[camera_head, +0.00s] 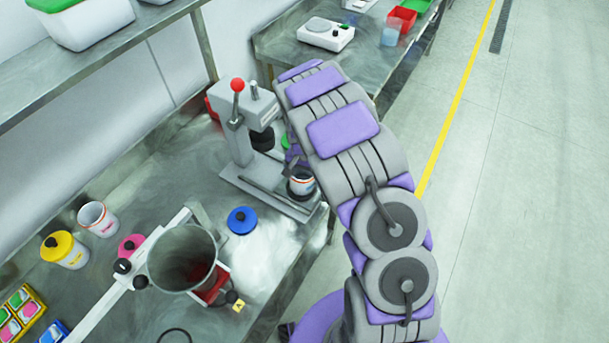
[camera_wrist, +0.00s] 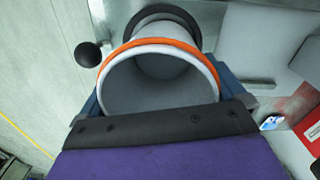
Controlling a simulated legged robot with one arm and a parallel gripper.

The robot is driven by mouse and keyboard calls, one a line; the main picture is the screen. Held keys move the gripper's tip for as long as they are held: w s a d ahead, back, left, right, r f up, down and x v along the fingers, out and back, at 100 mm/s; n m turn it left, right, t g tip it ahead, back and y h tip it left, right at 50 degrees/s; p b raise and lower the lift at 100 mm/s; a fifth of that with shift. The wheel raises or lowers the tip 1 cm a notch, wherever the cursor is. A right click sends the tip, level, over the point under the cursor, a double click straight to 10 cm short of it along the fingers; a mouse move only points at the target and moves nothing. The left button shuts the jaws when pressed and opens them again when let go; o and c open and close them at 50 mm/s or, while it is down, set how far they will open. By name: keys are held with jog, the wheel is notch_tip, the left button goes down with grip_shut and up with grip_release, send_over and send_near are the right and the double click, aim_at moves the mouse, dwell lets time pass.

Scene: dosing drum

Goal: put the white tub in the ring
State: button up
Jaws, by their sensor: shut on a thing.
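The white tub (camera_wrist: 160,82), open at the top with an orange rim band, is between my gripper's fingers (camera_wrist: 160,100) in the wrist view. My gripper is shut on it. In the head view the tub (camera_head: 301,184) shows at the base of the grey press (camera_head: 245,135), beside my arm, which hides part of it and most of my gripper. A dark ring (camera_wrist: 194,22) shows just beyond the tub in the wrist view, partly covered by it. I cannot tell whether the tub's bottom is inside the ring or above it.
The press has a lever with a red knob (camera_head: 238,85). A blue lid (camera_head: 242,220) lies on the bench. A grey drum (camera_head: 183,258), another open white tub (camera_head: 98,219) and a yellow-lidded tub (camera_head: 64,249) stand to the left. A scale (camera_head: 326,34) sits on the far bench.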

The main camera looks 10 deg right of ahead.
jog(key=shift+a, duration=0.5)
jog(key=shift+r, duration=0.2)
notch_tip(320, 180, up, 9)
jog(key=p, duration=0.1)
jog(key=s+f+n+g+b, duration=0.15)
jog(key=s+f+b, duration=0.3)
jog(key=s, duration=1.15)
jog(key=shift+n+t, duration=0.25)
jog(key=w, duration=0.5)
jog(key=w+f+b, duration=0.1)
jog(key=w, duration=0.4)
jog(key=w+f+b, duration=0.1)
jog(key=w, duration=0.5)
jog(key=shift+d+f, duration=0.25)
jog(key=shift+w+f+b, duration=0.1)
jog(key=shift+f+b, duration=0.2)
notch_tip(320, 180, down, 3)
jog(key=shift+f+b, duration=0.1)
jog(key=shift+b, duration=0.45)
